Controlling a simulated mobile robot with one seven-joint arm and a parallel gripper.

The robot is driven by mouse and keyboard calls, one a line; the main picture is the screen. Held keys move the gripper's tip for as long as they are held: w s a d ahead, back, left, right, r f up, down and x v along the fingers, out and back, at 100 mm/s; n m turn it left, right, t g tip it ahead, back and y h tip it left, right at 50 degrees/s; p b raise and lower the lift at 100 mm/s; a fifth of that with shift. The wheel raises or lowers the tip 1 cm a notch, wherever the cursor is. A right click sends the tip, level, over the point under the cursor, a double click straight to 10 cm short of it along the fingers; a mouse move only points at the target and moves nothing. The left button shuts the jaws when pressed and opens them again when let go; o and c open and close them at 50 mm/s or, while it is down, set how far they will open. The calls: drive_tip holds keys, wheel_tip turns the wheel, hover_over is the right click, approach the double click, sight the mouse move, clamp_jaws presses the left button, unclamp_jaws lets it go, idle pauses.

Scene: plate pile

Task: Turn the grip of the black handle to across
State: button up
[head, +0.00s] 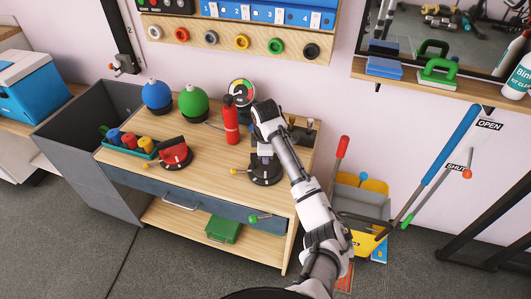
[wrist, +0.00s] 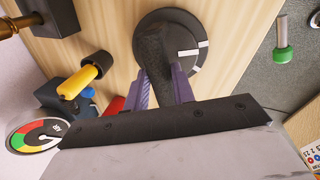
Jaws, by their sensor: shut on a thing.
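The black handle (wrist: 158,48) rises from a round black base with white marks (wrist: 201,52) on its right side in the wrist view. My gripper (wrist: 162,82) has its two purple fingers on either side of the handle's grip and is shut on it. In the head view the black base (head: 266,179) sits on the wooden bench top, and my gripper (head: 264,151) reaches down over it. The arm and gripper hide most of the handle there. In the wrist view the grip runs roughly up and down the picture, and its lower end is hidden by my gripper body.
A red-handled device (head: 175,155) is farther left. The front bench edge has a green-knobbed lever (head: 258,218). Bare wood lies between.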

drive_tip(key=shift+n, duration=0.7)
drive_tip(key=o, duration=1)
wheel_tip(320, 180, up, 14)
drive_tip(key=s, duration=0.2)
drive_tip(key=shift+s+f, duration=0.2)
drive_tip(key=shift+s, duration=0.15)
drive_tip(key=shift+d, duration=0.1)
